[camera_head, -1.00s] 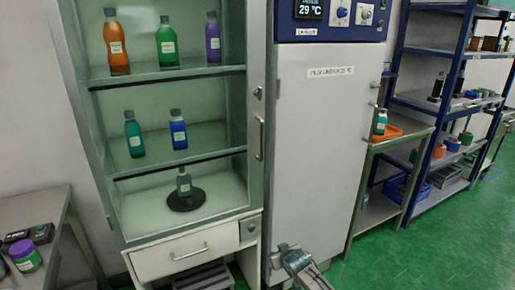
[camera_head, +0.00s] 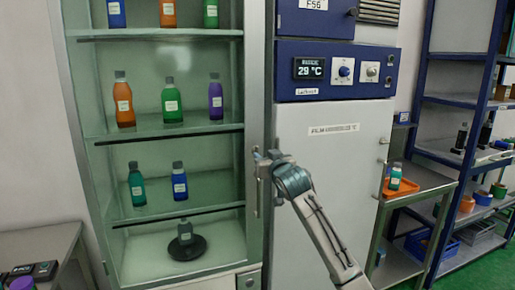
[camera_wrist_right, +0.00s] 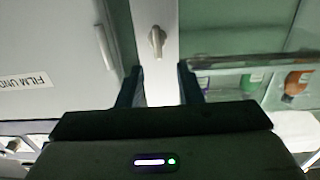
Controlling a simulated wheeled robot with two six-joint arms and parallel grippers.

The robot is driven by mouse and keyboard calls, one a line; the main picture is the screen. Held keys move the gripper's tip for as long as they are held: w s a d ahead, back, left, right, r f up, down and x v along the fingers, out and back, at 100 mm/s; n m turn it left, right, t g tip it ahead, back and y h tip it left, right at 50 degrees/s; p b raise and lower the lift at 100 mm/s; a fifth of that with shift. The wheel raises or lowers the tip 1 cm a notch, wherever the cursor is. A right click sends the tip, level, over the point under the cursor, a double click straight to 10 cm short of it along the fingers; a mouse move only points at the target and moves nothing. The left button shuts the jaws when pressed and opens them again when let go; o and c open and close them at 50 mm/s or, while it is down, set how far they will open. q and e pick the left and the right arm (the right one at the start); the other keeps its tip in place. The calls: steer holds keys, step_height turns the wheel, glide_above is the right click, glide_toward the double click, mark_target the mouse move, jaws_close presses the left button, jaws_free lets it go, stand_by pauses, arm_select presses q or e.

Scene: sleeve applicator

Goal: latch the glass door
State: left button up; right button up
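The glass door (camera_head: 218,140) of the tall cabinet looks closed, with bottles on shelves behind it. Its latch (camera_wrist_right: 157,40) is a small grey turn knob on the pale frame strip, seen in the right wrist view; my gripper hides it in the head view. My right gripper (camera_head: 261,160) is raised in front of the frame's right edge. In the right wrist view the gripper (camera_wrist_right: 158,78) has its fingers apart and nothing between them, with the knob ahead of the tips, not touched as far as I can tell. My left gripper is out of view.
The white unit with a blue control panel (camera_head: 335,70) stands right of the cabinet. A pale bar handle (camera_wrist_right: 105,47) is beside the knob. A side table with an orange tray (camera_head: 418,187) and blue shelving (camera_head: 430,75) stand further right. A grey table (camera_head: 50,243) is at the left.

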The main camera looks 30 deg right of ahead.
mark_target(258, 150)
steer(key=p+x, duration=0.1)
steer(key=x, duration=0.4)
steer(key=shift+w+d+r+p, duration=0.15)
steer(key=shift+d+p, duration=0.1)
steer(key=shift+p, duration=0.15)
steer(key=shift+w, duration=0.6)
jaws_close()
